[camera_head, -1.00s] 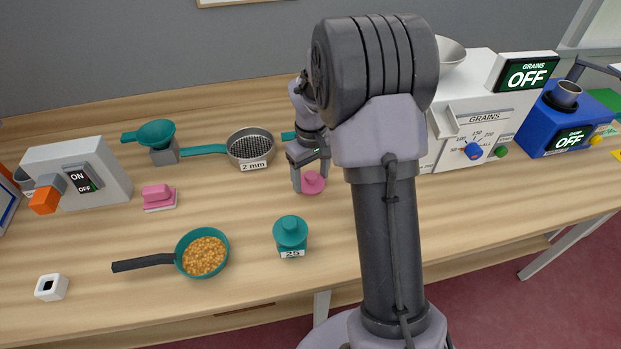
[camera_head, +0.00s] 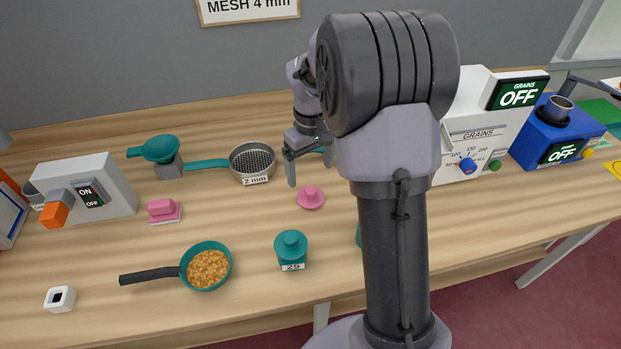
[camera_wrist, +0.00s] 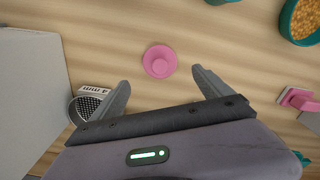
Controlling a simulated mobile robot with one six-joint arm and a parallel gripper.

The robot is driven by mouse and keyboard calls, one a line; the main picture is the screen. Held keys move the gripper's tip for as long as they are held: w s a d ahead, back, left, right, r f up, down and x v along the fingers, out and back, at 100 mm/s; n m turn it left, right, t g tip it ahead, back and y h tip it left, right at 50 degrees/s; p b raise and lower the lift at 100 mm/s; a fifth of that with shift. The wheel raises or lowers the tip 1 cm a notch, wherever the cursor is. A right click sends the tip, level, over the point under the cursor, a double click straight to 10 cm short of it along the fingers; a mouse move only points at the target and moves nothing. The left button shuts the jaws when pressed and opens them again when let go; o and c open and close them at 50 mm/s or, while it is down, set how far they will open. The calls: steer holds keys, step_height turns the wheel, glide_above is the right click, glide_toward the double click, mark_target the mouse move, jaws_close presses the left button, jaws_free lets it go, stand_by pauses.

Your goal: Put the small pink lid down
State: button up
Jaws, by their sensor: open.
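The small pink lid (camera_head: 311,198), a round disc with a knob on top, lies knob up on the wooden table, in front of the sieve and behind the teal jar. It also shows in the wrist view (camera_wrist: 160,62), beyond the fingertips and between their lines. My gripper (camera_head: 308,168) is open and empty, above and behind the lid, apart from it. In the wrist view both fingers of my gripper (camera_wrist: 160,82) are spread wide with nothing between them. One fingertip is partly hidden by my arm in the head view.
A teal jar (camera_head: 291,252) labelled 25 stands in front of the lid. A pan of grains (camera_head: 207,269), a pink block (camera_head: 163,210) and a sieve (camera_head: 251,160) marked 2 mm are nearby. A white grains machine (camera_head: 478,135) stands right. Bare table surrounds the lid.

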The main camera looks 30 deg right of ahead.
steer(key=s+a+r+m+t, duration=0.1)
steer(key=s+a+r, duration=0.2)
steer(key=r, duration=0.3)
steer(key=s+a+r+m+t, duration=0.1)
steer(key=s+a+r, duration=0.1)
steer(key=a+r, duration=0.3)
steer(key=s+a+r+m+t+y, duration=0.1)
steer(key=s+a+r+t, duration=0.1)
steer(key=s+a, duration=0.3)
steer(key=s+a+r+m+t+y, duration=0.1)
steer(key=s+a, duration=0.4)
steer(key=s, duration=0.8)
steer(key=shift+r+m+t+p, duration=0.3)
steer(key=shift+r+m+t, duration=0.1)
steer(key=shift+r+m, duration=0.35)
steer(key=shift+f+b, duration=1.45)
steer(key=shift+f, duration=0.1)
